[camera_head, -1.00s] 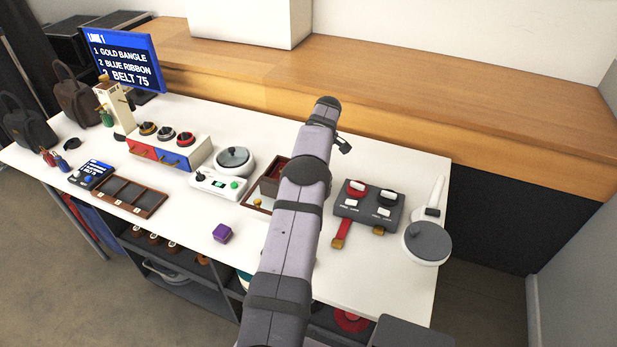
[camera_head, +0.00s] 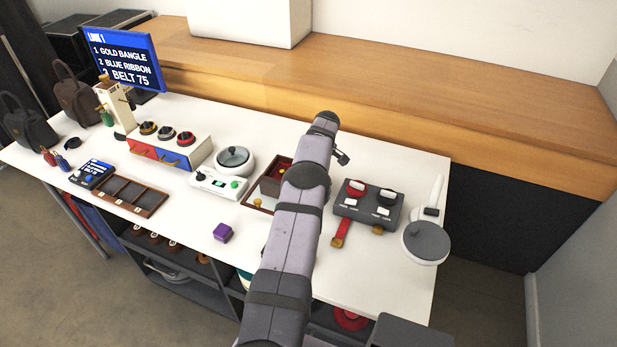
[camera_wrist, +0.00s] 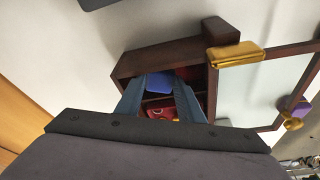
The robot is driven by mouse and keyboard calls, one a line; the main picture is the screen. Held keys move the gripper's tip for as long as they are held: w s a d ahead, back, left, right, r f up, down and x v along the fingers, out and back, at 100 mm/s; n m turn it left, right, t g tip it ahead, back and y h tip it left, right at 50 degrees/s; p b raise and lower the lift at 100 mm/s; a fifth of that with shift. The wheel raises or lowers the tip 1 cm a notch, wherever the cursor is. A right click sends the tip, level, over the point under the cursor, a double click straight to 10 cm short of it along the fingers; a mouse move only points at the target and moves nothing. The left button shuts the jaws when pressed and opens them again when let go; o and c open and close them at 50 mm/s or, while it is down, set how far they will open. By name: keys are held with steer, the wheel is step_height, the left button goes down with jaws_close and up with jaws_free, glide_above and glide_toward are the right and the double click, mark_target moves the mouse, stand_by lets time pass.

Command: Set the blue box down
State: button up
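The blue box (camera_wrist: 159,84) shows in the wrist view between the two blue-grey fingers of my gripper (camera_wrist: 159,80), which appear closed on its sides. It is over or just inside an open dark brown wooden box (camera_wrist: 145,60). A red item (camera_wrist: 163,112) lies beneath, partly hidden. I cannot tell whether the blue box touches the bottom. In the head view the brown box (camera_head: 270,184) stands partly behind my arm; my gripper and the blue box are hidden there.
A purple box (camera_head: 222,232) stands to the left. The white table front is mostly clear.

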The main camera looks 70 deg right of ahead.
steer(key=shift+o, duration=0.7)
steer(key=shift+r, duration=0.2)
steer(key=b+v, duration=0.1)
steer(key=v, duration=1.1)
steer(key=shift+b, duration=0.3)
